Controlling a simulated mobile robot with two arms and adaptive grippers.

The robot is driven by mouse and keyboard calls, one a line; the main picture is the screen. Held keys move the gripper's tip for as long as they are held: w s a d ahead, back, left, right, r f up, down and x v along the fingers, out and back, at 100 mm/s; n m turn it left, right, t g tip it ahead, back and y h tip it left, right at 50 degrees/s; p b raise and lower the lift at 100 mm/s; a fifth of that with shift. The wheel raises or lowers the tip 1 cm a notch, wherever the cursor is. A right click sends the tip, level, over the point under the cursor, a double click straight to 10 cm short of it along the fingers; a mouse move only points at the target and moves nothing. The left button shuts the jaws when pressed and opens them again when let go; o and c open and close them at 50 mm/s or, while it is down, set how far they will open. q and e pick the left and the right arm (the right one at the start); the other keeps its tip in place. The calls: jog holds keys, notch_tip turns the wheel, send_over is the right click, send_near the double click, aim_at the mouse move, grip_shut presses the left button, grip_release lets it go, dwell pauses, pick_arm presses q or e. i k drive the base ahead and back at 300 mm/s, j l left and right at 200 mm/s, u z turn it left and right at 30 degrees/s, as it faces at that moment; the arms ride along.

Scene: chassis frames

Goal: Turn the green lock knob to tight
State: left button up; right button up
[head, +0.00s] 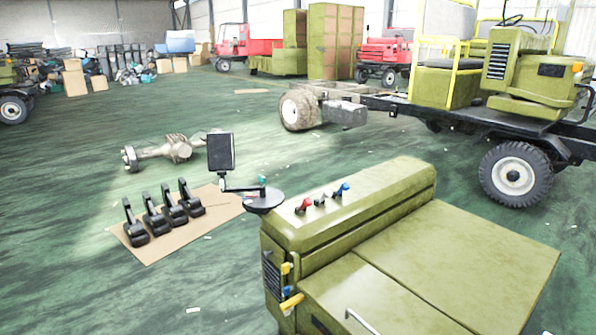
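A small teal-green piece (262,180) stands just above the round dark plate (264,200) at the left end of the olive cabinet. It looks like a knob, but it is too small to tell its turned position or any markings. A dark screen (221,152) on a bent arm rises beside it, to its left. Neither of my grippers shows in the head view.
The olive cabinet (450,250) fills the lower right, with red (304,204), grey (321,199) and blue (342,189) levers on top. Yellow handles (291,303) stick out at its left end. Several black pedals (160,217) lie on cardboard. A vehicle chassis (440,108) stands behind.

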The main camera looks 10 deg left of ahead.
aim_at(262, 180)
jog(key=i+j+z, duration=0.15)
jog(key=j, duration=0.2)
jog(key=i+j+z, duration=0.1)
jog(key=j, duration=0.3)
jog(key=i+j+z, duration=0.15)
jog(key=j, duration=0.25)
jog(key=i+j+z, duration=0.15)
jog(key=j, duration=0.25)
jog(key=i+j+z, duration=0.1)
jog(key=j, duration=0.35)
